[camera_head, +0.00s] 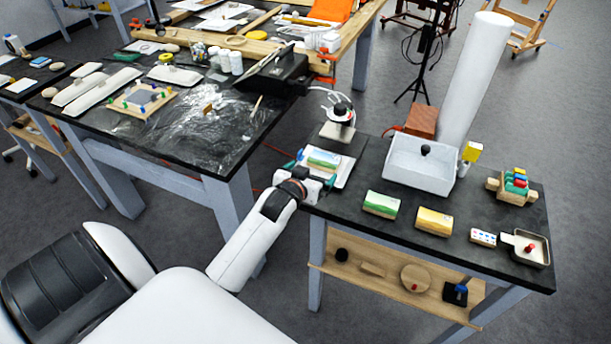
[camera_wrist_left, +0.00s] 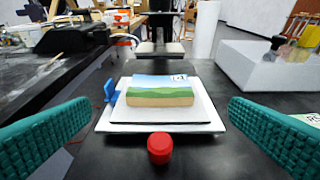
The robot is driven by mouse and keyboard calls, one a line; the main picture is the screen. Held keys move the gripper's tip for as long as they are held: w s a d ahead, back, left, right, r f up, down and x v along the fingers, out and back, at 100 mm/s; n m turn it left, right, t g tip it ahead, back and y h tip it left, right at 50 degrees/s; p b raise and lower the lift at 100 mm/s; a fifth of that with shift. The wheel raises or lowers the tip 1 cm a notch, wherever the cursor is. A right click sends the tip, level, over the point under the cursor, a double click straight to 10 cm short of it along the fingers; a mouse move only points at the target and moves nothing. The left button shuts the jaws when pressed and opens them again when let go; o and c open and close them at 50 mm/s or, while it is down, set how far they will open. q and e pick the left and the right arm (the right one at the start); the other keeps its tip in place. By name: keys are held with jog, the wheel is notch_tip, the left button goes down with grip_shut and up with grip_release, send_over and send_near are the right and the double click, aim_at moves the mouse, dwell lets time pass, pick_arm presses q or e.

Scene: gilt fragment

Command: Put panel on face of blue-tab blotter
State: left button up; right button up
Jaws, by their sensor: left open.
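A panel (camera_wrist_left: 160,94) painted with blue sky, green hills and a tan lower edge lies on a white blotter (camera_wrist_left: 205,125) with a blue tab (camera_wrist_left: 110,90) on its left side. In the head view the panel (camera_head: 324,158) also lies on the pale blotter (camera_head: 345,172), at the left end of the near table. My left gripper (camera_head: 312,172) is open at the near edge of the blotter. In the wrist view its teal fingers stand wide on either side, with the panel ahead between them and not touched. My right gripper is not in view.
A red knob (camera_wrist_left: 160,148) stands just in front of the blotter. A green panel (camera_head: 381,204) and a yellow panel (camera_head: 433,221) lie to the right. A white tray (camera_head: 418,180) stands behind them. A lamp-like device (camera_head: 341,112) is behind the blotter.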

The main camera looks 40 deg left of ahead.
pick_arm(q)
jog(key=shift+v, duration=1.95)
